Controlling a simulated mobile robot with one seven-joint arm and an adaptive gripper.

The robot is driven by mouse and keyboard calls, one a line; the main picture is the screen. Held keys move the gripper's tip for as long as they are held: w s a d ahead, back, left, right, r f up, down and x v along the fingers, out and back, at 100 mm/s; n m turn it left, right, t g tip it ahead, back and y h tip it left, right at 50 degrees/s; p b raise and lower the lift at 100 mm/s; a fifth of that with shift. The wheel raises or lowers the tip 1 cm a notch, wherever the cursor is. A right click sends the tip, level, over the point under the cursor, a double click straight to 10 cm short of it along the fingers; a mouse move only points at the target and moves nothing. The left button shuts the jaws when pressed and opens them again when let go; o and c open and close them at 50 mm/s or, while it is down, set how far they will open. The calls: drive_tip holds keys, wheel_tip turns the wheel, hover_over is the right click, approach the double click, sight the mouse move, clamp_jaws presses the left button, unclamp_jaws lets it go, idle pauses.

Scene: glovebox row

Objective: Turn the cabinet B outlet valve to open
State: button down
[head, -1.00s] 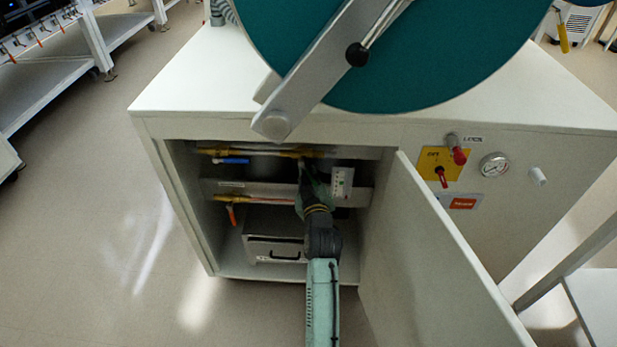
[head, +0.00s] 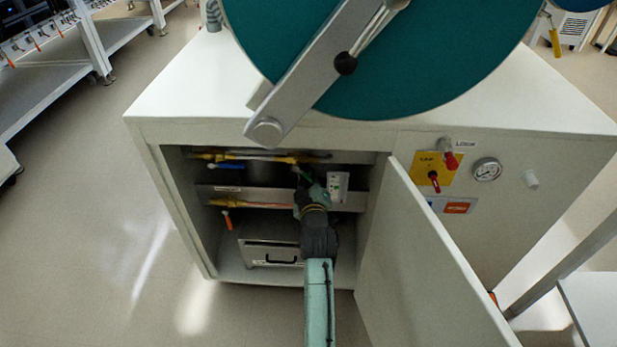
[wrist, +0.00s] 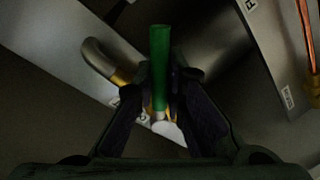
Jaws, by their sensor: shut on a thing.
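My gripper (wrist: 161,112) reaches through the open cabinet front; in the head view my gripper (head: 301,176) is small, near the pipes at the back. In the wrist view its two dark fingers are shut on a green lever handle (wrist: 160,62). The handle points up in that picture, between the fingertips, with a brass fitting at its base. An orange handle (head: 227,220) hangs down from the lower pipe. Which label belongs to the green handle cannot be read.
The cabinet door (head: 432,262) stands open at right of my arm. A drawer box (head: 268,252) sits on the cabinet floor. A white socket box (head: 338,186) is right of my gripper. A bent metal pipe (wrist: 102,62) and a copper pipe (wrist: 306,35) flank the handle.

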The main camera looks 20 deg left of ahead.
drive_tip(key=shift+r, duration=0.15)
drive_tip(key=c, duration=1.6)
unclamp_jaws()
drive_tip(key=shift+c, duration=0.2)
